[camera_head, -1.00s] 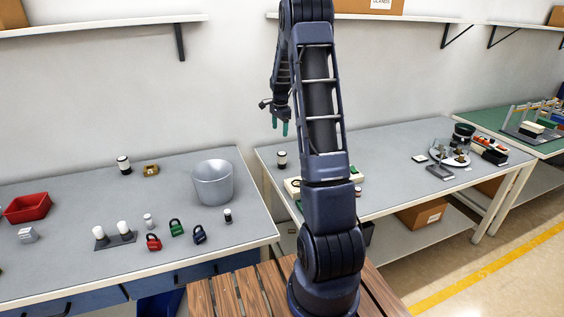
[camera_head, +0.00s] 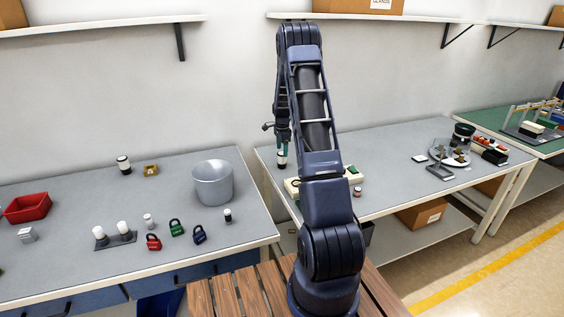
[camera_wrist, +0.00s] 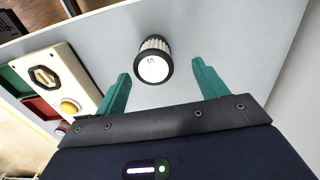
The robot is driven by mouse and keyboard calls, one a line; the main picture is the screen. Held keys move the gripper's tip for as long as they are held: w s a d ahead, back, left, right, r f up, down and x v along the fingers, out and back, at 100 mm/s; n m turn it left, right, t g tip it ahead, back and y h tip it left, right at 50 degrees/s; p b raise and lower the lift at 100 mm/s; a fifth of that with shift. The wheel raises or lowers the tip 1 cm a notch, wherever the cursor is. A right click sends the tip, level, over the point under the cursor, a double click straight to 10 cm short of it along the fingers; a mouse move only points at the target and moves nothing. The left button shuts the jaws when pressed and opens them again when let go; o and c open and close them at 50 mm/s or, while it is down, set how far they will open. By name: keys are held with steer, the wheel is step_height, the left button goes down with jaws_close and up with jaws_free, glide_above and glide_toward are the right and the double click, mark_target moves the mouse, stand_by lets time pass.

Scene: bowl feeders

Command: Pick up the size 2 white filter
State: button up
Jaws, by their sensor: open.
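A white filter (camera_wrist: 153,62) with a dark end band and pleated side stands on the grey bench in the wrist view. A single character marks its white round face; I cannot tell surely whether it is a 2 or a 5. My gripper (camera_wrist: 165,72) is open, its green fingers spread on either side of the filter in the picture, with no visible contact. In the head view the filter (camera_head: 282,163) shows just below my gripper (camera_head: 282,145), partly hidden by the fingers.
A cream box with a dark knob and yellow button (camera_wrist: 62,82) lies left of the gripper. A small red-and-white cylinder (camera_head: 357,191) is on the same bench. The left bench holds a grey bucket (camera_head: 213,184), padlocks and a red bin (camera_head: 27,208). Bench right of the filter is clear.

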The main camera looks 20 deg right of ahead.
mark_target(282, 153)
steer(key=shift+s+a+f, duration=0.1)
steer(key=shift+s+f, duration=0.1)
steer(key=shift+f, duration=1.1)
steer(key=shift+s+a+f, duration=0.1)
steer(key=shift+s+f, duration=0.1)
steer(key=shift+f, duration=1.1)
steer(key=c, duration=1.1)
